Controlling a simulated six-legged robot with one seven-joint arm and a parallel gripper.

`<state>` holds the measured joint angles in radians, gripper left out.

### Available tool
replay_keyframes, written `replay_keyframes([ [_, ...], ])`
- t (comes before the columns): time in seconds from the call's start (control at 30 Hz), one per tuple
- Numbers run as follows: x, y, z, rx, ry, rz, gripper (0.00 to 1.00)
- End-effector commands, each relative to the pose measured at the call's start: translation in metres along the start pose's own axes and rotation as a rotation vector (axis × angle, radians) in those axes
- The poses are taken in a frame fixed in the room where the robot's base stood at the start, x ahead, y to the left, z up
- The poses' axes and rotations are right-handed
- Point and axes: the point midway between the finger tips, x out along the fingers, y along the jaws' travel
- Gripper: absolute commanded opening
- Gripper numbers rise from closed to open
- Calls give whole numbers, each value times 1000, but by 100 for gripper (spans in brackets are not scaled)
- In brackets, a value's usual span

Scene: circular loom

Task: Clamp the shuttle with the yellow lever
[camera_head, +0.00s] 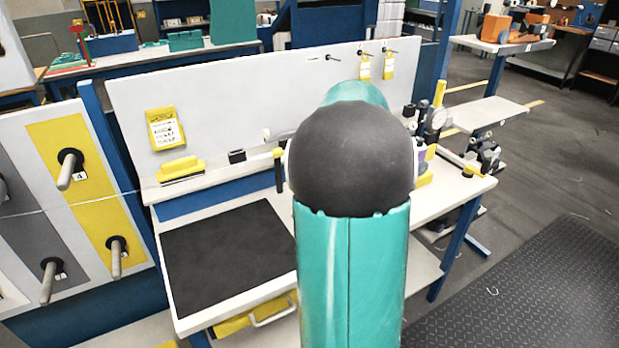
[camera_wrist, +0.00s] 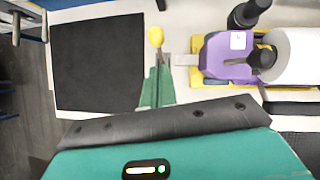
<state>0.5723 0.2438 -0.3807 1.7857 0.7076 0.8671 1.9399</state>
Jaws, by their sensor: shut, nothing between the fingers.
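The shuttle (camera_wrist: 228,58) is a purple block on the bench in the wrist view, with a white roll (camera_wrist: 293,57) at its right and yellow parts beneath. A lever with a yellow knob (camera_wrist: 156,38) stands left of it, its thin grey stem running down toward my fingers. My gripper (camera_wrist: 158,72) shows as narrow green fingers, shut and empty, just below the knob in the picture. I cannot tell whether they touch the stem. In the head view my arm hides the gripper and most of the shuttle; a purple bit (camera_head: 421,154) shows at its right.
A black mat (camera_wrist: 98,62) lies left of the lever; it also shows on the bench in the head view (camera_head: 228,258). A black knob (camera_wrist: 246,14) stands above the shuttle. A white back panel (camera_head: 230,95) rises behind the bench. Dark floor lies open at the right.

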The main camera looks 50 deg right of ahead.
Motion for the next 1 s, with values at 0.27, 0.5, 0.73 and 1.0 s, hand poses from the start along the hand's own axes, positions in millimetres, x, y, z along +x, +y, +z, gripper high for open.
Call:
replay_keyframes([
  [0.27,-33,-2,8,0,0,0,0],
  [0.5,-35,-2,8,1,1,0,0],
  [0.73,-35,-1,7,1,1,0,0],
  [1.0,-37,15,10,-76,1,13,0],
])
